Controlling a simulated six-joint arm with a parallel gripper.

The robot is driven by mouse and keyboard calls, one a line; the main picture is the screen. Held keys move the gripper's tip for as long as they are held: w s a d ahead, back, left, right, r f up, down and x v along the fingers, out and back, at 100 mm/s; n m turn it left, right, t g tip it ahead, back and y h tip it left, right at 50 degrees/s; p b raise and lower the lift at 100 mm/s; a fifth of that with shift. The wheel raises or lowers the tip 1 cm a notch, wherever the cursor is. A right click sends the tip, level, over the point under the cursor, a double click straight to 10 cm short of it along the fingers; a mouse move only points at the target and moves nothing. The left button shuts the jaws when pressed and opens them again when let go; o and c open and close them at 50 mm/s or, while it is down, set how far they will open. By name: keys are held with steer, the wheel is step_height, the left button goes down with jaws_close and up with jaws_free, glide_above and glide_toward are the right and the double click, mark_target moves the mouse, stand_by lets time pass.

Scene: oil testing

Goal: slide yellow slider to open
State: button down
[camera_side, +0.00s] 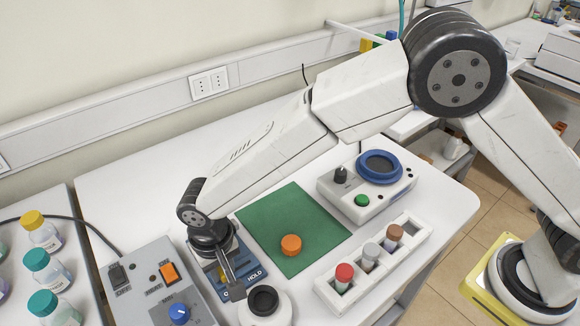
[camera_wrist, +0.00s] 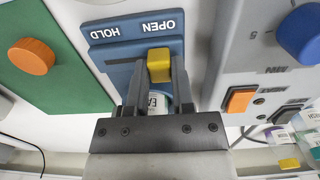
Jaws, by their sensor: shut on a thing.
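The yellow slider (camera_wrist: 159,65) sits on a blue panel (camera_wrist: 115,50) marked OPEN and HOLD. In the wrist view the slider is in line with the word OPEN, at that end of its slot. My gripper (camera_wrist: 160,75) is shut on the slider, with one dark finger on each side of it.
A grey control box (camera_side: 150,285) with an orange switch and blue knob stands left of the panel. A green mat (camera_side: 290,225) with an orange cap (camera_side: 291,245) lies to the right. A white rack (camera_side: 375,268) with several capped vials stands beyond, near a white base with a black ring (camera_side: 263,300).

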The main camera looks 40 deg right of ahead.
mark_target(221, 272)
steer(key=shift+c, duration=2.4)
jaws_free()
steer(key=shift+a, duration=0.4)
steer(key=shift+d, duration=0.1)
steer(key=shift+r, duration=0.2)
steer(key=shift+r, duration=3.75)
steer(key=shift+d, duration=0.1)
